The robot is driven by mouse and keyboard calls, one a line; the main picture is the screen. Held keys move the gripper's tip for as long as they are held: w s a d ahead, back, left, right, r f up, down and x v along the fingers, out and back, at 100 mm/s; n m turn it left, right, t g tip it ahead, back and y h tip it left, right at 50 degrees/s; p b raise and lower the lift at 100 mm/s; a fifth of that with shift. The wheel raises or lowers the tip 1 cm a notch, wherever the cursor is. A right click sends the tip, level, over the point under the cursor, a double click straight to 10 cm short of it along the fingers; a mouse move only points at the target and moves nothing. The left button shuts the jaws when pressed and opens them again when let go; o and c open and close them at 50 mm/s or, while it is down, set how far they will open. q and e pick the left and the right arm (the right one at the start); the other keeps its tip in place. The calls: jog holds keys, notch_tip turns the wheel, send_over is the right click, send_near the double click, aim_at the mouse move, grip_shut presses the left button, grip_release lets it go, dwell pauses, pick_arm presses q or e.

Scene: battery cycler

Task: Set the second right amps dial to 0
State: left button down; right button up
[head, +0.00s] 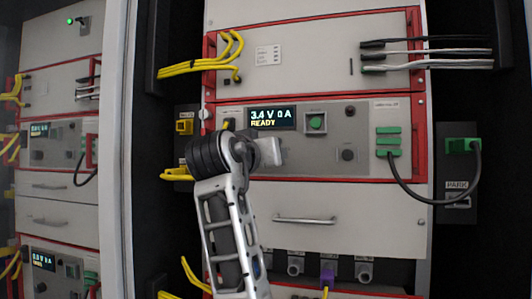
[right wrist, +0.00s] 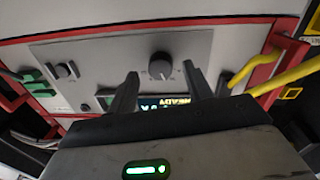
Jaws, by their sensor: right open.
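A round dark dial (right wrist: 160,67) with a pale mark shows in the right wrist view, on the grey panel near the upside-down display (right wrist: 165,104). My right gripper (right wrist: 160,74) is open, its two fingers either side of this dial in the picture; contact cannot be told. In the head view my right gripper (head: 270,152) covers that part of the panel and hides the dial. My left gripper is not in view.
A second knob (head: 347,154) and a green button (head: 316,122) sit right of the display. Green plugs (head: 388,140) with a dark cable are farther right. Yellow cables (head: 205,66) hang at the left. A drawer handle (head: 305,219) protrudes below.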

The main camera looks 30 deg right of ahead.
jog(key=shift+w+d, duration=0.3)
jog(key=shift+d, duration=0.05)
jog(key=c, duration=1)
pick_arm(q)
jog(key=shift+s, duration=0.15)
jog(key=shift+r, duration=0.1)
jog(key=p, duration=0.2)
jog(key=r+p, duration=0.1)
jog(key=p, duration=0.2)
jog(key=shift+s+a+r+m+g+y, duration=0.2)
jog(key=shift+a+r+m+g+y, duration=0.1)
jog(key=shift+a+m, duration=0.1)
pick_arm(e)
jog(key=n, duration=0.8)
jog(key=shift+t, duration=0.3)
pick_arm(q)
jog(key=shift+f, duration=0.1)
